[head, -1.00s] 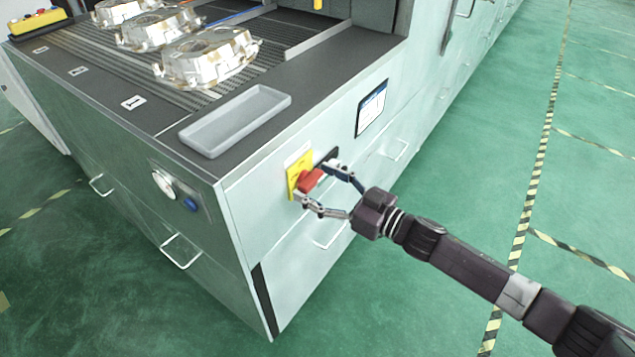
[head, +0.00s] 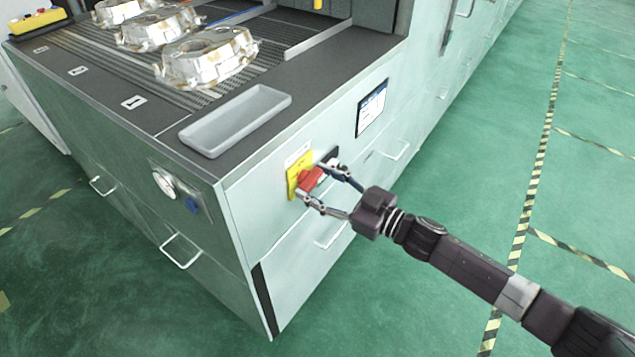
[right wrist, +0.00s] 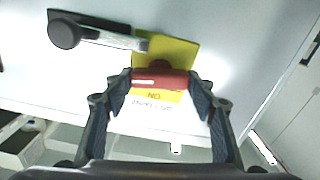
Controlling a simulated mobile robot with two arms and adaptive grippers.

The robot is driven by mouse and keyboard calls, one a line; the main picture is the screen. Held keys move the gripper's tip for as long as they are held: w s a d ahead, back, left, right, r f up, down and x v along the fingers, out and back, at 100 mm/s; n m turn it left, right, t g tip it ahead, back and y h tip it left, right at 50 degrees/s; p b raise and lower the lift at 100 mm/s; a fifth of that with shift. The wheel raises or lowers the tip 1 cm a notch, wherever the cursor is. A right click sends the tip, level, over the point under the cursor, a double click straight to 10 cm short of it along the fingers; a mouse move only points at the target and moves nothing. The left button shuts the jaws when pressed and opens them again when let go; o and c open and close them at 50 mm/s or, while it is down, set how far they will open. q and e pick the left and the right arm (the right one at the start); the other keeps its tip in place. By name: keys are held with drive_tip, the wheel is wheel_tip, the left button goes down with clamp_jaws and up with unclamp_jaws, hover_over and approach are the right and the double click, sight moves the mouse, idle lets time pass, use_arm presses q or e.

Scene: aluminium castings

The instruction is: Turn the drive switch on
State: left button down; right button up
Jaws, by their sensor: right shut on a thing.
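The drive switch is a red knob (head: 310,181) on a yellow plate (head: 293,186), set in the pale side panel of the machine. My right gripper (head: 313,182) is shut on the red knob, one finger on each side. In the right wrist view the red knob (right wrist: 160,78) lies between the two fingertips, with the yellow plate (right wrist: 180,52) behind it. Lettering shows on the plate but is only partly legible. My left gripper is not in view.
A dark plate with a round black knob (right wrist: 65,34) sits beside the switch. A grey tray (head: 235,118) and several aluminium castings (head: 207,60) lie on the machine top. A gauge and blue knob (head: 191,205) are on the adjoining panel. Green floor at right is clear.

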drive_tip(key=n, duration=0.4)
drive_tip(key=shift+n, duration=0.3)
drive_tip(key=n, duration=0.3)
drive_tip(key=shift+f+n+b, duration=0.1)
drive_tip(key=shift+n+b, duration=0.2)
drive_tip(key=shift+b, duration=0.05)
drive_tip(key=n+b, duration=0.1)
drive_tip(key=n, duration=0.3)
drive_tip(key=shift+s, duration=0.1)
drive_tip(key=shift+n+b, duration=0.4)
drive_tip(key=shift+n, duration=1.4)
drive_tip(key=o, duration=1.2)
drive_tip(key=shift+c, duration=0.2)
drive_tip(key=v, duration=1.2)
